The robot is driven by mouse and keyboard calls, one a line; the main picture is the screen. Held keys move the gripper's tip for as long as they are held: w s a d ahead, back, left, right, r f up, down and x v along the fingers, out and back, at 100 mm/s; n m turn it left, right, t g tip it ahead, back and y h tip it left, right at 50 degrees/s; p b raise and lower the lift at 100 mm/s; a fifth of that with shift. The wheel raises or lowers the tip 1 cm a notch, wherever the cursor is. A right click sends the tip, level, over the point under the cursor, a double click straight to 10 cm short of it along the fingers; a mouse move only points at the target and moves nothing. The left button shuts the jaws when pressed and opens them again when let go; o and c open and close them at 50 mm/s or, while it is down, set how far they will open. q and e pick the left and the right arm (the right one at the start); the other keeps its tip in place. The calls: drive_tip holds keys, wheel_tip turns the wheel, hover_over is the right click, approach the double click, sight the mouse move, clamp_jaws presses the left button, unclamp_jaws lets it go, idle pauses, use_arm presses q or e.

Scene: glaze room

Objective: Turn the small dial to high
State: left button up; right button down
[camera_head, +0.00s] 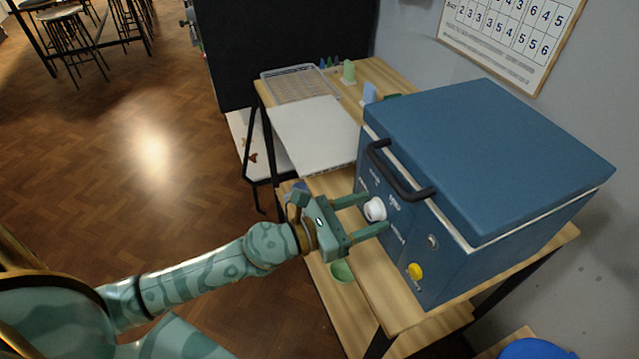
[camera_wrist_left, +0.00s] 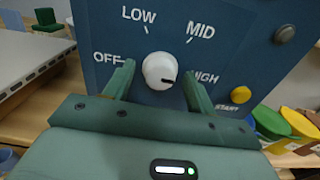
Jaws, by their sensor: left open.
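The small dial (camera_head: 375,209) is a white round knob on the front of a blue kiln-like box (camera_head: 490,150). In the left wrist view the dial (camera_wrist_left: 158,70) has a dark mark on its right side, pointing right and slightly down, toward HIGH. My right gripper is not in view.
A yellow button (camera_head: 415,271) sits on the panel beside the dial, near a grey metal knob (camera_head: 433,241). A black handle (camera_head: 398,172) juts out above the dial. The box stands on a wooden table with a white board (camera_head: 315,130) and wire rack (camera_head: 300,83).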

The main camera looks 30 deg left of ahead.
use_arm(q)
drive_tip(key=b+v, duration=0.6)
drive_tip(key=v, duration=1)
drive_tip(key=shift+b, duration=0.35)
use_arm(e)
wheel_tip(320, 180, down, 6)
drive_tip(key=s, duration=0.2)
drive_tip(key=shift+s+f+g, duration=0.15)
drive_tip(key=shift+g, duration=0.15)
use_arm(q)
drive_tip(key=shift+s+a+f, duration=0.1)
